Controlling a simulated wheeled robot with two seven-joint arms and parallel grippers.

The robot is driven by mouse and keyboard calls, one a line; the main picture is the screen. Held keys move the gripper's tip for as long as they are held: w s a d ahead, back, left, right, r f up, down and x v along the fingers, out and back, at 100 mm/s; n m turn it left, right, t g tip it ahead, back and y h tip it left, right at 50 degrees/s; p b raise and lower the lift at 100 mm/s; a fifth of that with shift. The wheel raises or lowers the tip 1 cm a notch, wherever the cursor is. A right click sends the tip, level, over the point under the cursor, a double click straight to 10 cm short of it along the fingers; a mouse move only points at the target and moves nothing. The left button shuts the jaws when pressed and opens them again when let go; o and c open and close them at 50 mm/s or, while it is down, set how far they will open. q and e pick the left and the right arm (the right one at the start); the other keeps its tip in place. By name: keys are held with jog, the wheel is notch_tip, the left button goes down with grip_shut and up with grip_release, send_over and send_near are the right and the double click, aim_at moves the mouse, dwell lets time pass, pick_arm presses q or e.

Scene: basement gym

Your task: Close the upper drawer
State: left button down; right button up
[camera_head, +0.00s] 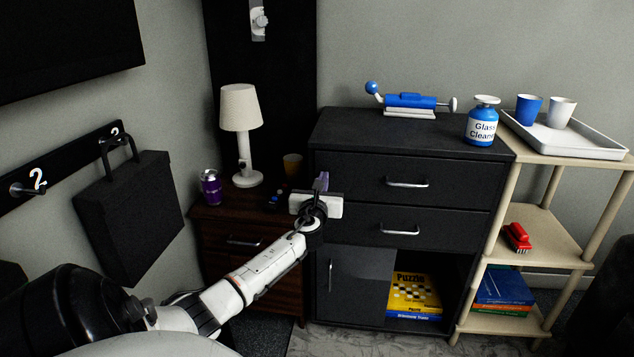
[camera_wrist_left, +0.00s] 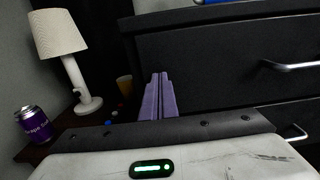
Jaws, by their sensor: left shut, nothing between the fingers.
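The black cabinet (camera_head: 410,128) has an upper drawer (camera_head: 455,177) with a silver handle (camera_head: 407,184). I see no clear gap around this drawer, and I cannot tell whether it stands slightly out. The upper drawer front also fills the right of the left wrist view (camera_wrist_left: 220,75), with its handle (camera_wrist_left: 292,65). My left gripper (camera_head: 321,181) is shut and empty, its purple fingers in front of the drawer's left end, left of the handle. The fingers (camera_wrist_left: 158,97) point at the cabinet; I cannot tell if they touch it. My right gripper is not in view.
Below is a lower drawer (camera_head: 460,228) and an open compartment with a puzzle box (camera_head: 415,294). A glass cleaner bottle (camera_head: 482,122) stands on top. A dark wooden stand at left holds a lamp (camera_head: 241,108) and purple can (camera_head: 211,188). A shelf with a tray (camera_head: 575,142) stands right.

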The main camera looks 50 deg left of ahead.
pick_arm(q)
jog(key=p+v, duration=0.3)
jog(key=v, duration=1.1)
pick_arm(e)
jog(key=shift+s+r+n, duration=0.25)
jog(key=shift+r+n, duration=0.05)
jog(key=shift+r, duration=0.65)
pick_arm(q)
jog(key=shift+f, duration=0.15)
